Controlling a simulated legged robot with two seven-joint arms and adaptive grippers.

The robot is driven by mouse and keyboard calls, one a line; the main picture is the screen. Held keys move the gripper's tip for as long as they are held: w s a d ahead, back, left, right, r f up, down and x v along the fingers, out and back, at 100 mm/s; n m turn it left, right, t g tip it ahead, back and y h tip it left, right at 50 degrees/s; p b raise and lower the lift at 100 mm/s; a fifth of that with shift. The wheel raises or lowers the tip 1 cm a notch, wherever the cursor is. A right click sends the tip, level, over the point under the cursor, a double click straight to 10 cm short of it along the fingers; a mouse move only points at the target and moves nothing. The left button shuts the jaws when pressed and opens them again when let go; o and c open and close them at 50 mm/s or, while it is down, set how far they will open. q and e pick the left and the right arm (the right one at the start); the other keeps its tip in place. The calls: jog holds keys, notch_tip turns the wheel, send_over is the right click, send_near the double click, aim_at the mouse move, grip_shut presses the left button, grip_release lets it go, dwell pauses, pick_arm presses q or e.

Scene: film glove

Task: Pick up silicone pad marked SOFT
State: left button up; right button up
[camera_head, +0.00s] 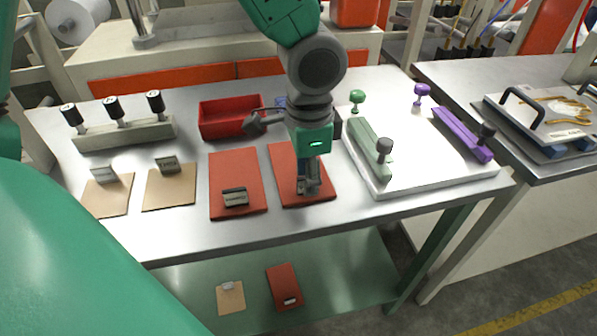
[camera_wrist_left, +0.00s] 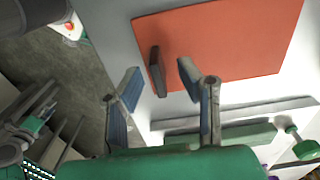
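Two red pads lie side by side on the metal table: the left red pad (camera_head: 237,172) with a small dark label block (camera_head: 235,197) near its front edge, and the right red pad (camera_head: 284,160). The lettering is too small to read, so I cannot tell which is marked SOFT. My left gripper (camera_head: 309,186) points down over the front of the right red pad and hides part of it. In the left wrist view, my left gripper (camera_wrist_left: 158,84) is open, with a dark block (camera_wrist_left: 157,72) on the red pad (camera_wrist_left: 225,40) between its fingertips. My right gripper is not in view.
Two tan pads (camera_head: 168,192) with label blocks lie to the left. Behind are a red bin (camera_head: 222,118) and a rack of black-topped handles (camera_head: 125,134). A white board (camera_head: 425,172) with green and purple bars stands right. More pads lie on the lower shelf (camera_head: 345,272).

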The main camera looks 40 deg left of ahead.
pick_arm(q)
jog(key=shift+w+d+f, duration=0.1)
jog(key=shift+d+f, duration=0.2)
jog(key=shift+f, duration=0.5)
jog(key=shift+r, duration=0.1)
jog(key=shift+c, duration=0.5)
jog(key=shift+a, duration=0.1)
grip_shut()
jog(key=shift+a, duration=0.25)
